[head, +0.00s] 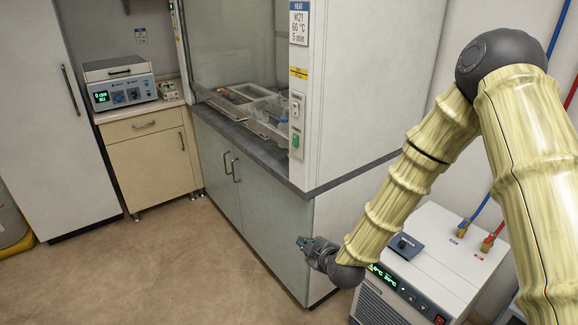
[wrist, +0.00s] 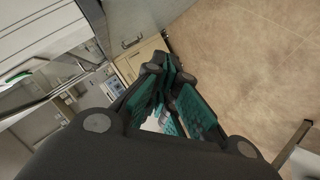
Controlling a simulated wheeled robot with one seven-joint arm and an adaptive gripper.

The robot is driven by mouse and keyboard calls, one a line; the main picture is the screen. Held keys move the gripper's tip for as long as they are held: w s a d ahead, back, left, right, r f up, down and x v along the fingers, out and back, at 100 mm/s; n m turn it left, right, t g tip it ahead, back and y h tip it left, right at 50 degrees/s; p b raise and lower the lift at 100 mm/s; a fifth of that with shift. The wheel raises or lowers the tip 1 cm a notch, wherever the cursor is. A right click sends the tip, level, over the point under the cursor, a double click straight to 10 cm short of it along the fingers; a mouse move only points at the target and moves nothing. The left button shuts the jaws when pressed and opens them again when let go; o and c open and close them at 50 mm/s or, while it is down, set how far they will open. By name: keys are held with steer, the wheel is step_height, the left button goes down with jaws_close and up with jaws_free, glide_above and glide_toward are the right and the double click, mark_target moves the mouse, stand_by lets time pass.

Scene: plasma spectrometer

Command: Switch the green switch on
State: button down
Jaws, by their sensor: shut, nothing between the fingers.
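The green switch (head: 295,141) is on the front post of the fume hood, below a white switch (head: 295,108), in the head view. In the wrist view a green switch (wrist: 16,77) shows at the left edge, on a white panel. My gripper (head: 303,242) is below the green switch, in front of the hood's base cabinet and apart from the switch. Its teal-padded fingers (wrist: 178,108) show in the wrist view, shut with nothing held. Whether the switch is on or off is too small to tell.
The fume hood's grey worktop edge (head: 245,150) juts out above the base cabinet (head: 262,215). A white chiller (head: 435,260) with a green display stands under my arm at the right. A centrifuge-like device (head: 120,86) sits on a beige cabinet at the left. The floor (head: 190,270) is clear.

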mark_target(295, 141)
steer(key=w+a+r+n+t, duration=0.1)
steer(key=w+r+n, duration=0.1)
steer(key=r, duration=0.5)
steer(key=w+a+r+n+t+y+b, duration=0.1)
steer(key=w+a+r+n+t, duration=0.1)
steer(key=w+r, duration=0.3)
steer(key=w+a+r+n+t+y+b, duration=0.1)
steer(key=w+r, duration=0.3)
steer(key=r, duration=0.5)
steer(key=shift+a+n+t, duration=0.25)
steer(key=shift+n+t, duration=0.25)
steer(key=shift+n, duration=0.3)
steer(key=shift+w, duration=0.2)
steer(key=w+f+p, duration=0.1)
steer(key=w+p, duration=0.2)
steer(key=w, duration=0.8)
steer(key=shift+w+a+p, duration=0.15)
steer(key=shift+a+p, duration=0.15)
steer(key=shift+p, duration=0.05)
steer(key=shift+f, duration=0.1)
